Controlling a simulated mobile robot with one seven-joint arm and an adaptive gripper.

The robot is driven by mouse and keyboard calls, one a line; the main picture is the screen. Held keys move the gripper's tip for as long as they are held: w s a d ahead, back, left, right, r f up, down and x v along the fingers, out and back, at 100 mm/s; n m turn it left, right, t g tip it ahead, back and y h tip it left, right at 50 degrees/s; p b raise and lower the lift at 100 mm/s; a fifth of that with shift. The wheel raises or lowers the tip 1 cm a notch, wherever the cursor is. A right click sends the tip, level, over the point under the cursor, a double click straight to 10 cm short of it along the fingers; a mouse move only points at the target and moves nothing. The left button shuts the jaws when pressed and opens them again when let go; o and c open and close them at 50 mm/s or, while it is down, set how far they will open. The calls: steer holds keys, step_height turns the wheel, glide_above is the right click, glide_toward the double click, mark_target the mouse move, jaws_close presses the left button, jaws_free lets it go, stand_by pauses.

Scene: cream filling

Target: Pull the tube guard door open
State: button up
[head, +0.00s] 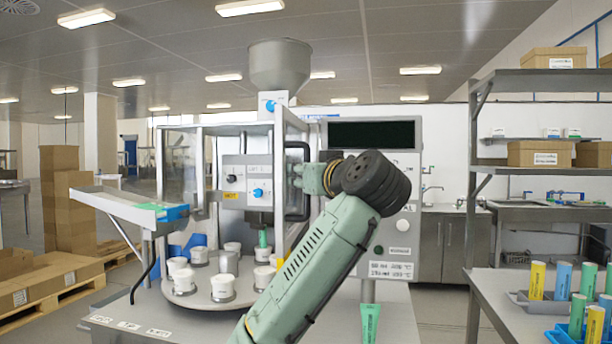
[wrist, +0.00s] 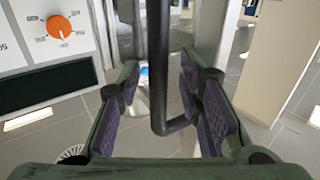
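The tube guard door (head: 279,170) is a clear panel in a metal frame on the right side of the filling machine's enclosure. Its black handle (head: 307,153) is a tall upright bar bent at its ends. My gripper (head: 308,179) is at the handle, side-on in the head view, and partly covers it. In the wrist view the handle (wrist: 159,70) runs down between the two purple-padded fingers of my gripper (wrist: 160,85), and its lower bend shows. The fingers are open, with a gap on both sides of the bar. The door looks closed, though its edge is partly hidden.
A control panel with a dark screen (head: 371,134) stands just right of the door; its orange knob (wrist: 59,26) shows in the wrist view. White cups stand on the round turntable (head: 205,300). A side table (head: 500,300) with coloured tubes is at right.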

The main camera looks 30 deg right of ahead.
steer(key=s+a, duration=0.1)
steer(key=s, duration=1.1)
stand_by(0.4)
